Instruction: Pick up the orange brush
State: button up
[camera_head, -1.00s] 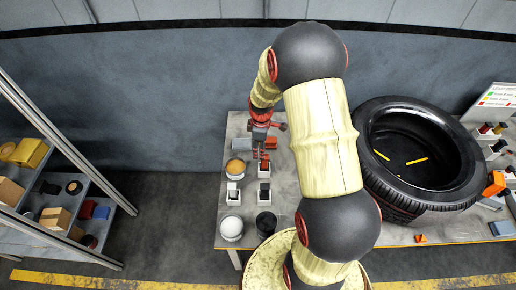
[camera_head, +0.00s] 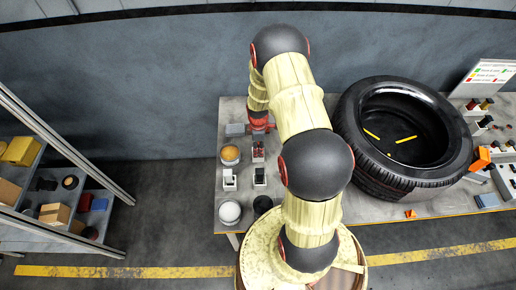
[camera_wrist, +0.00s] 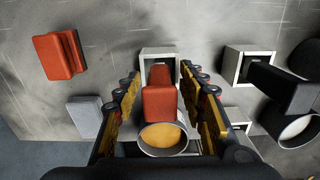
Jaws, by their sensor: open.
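In the wrist view an orange-red upright object (camera_wrist: 160,102), which looks like the brush, stands in a small white square holder (camera_wrist: 147,53). Its handle top faces the camera; the lower end is hidden in the holder. My gripper (camera_wrist: 161,76) is open, with one finger to each side of it and a gap on both sides. I cannot tell how far above it the fingertips are. In the head view the holder and its red contents (camera_head: 258,151) show just below the end of my arm, and my gripper is mostly hidden there.
A can with orange contents (camera_wrist: 163,138) is close beside the brush. An orange-red block (camera_wrist: 58,57) and grey block (camera_wrist: 85,115) lie left. Other holders, one with a black object (camera_wrist: 285,88), stand right. A large tyre (camera_head: 365,165) occupies the table's right.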

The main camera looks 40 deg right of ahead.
jog(key=shift+f, duration=0.45)
jog(key=shift+c, duration=0.9)
grip_shut()
